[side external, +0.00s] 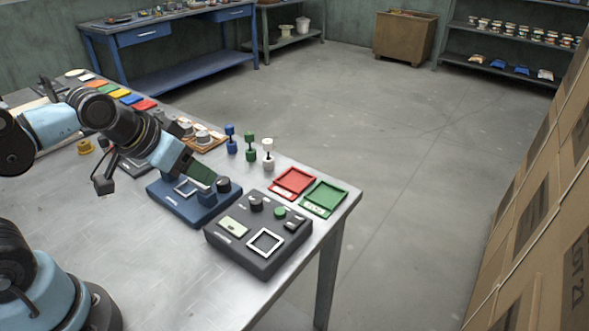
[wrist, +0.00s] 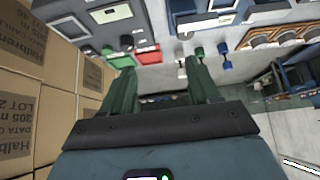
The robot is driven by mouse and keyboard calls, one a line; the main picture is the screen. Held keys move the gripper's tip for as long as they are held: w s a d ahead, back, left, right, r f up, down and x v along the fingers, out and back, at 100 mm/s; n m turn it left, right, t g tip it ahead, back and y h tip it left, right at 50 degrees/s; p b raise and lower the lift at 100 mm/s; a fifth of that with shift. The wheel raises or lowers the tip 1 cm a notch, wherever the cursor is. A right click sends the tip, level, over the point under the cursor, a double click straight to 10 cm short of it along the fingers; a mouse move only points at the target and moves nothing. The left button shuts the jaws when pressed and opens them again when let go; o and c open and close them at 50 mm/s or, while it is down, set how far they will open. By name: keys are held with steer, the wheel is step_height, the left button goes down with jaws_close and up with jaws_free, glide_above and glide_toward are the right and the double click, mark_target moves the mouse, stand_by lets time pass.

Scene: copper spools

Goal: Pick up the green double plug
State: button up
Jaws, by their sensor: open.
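The green double plug (side external: 251,147), a dumbbell-like piece, stands upright near the table's far edge, between a blue double plug (side external: 230,139) and a white one (side external: 268,154). In the wrist view the green plug (wrist: 199,51) shows small, just beyond the right fingertip and partly hidden by it. The blue plug (wrist: 224,56) and the white plug (wrist: 182,68) are beside it there. My gripper (side external: 203,175) has green fingers and hangs above the blue device, left of and nearer than the plugs. In the wrist view my gripper (wrist: 160,66) is open, with nothing between its fingers.
A blue device (side external: 180,207) lies under my gripper, with a dark grey device (side external: 258,240) to its right. A red tray (side external: 293,183) and a green tray (side external: 324,198) lie right of the plugs. A wooden board with spools (side external: 202,138) is left of them.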

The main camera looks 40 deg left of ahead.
steer(key=w+a+r+n+g, duration=0.1)
steer(key=w+a+r+g, duration=0.1)
steer(key=w+r, duration=0.35)
steer(key=n+g, duration=0.5)
glide_above(251, 150)
steer(key=f, duration=0.4)
steer(key=shift+w+d+f, duration=0.1)
steer(key=shift+w+f, duration=0.1)
steer(key=shift+f, duration=0.2)
steer(key=shift+w+a+f, duration=0.1)
steer(key=shift+a+f, duration=0.05)
steer(key=shift+f, duration=0.3)
steer(key=shift+w+a+f, duration=0.1)
steer(key=shift+f, duration=0.3)
step_height(251, 150, down, 6)
steer(key=shift+f, duration=0.1)
steer(key=shift+s+f, duration=0.15)
steer(key=shift+f, duration=1.2)
steer(key=shift+s+f, duration=0.15)
steer(key=shift+f, duration=1.15)
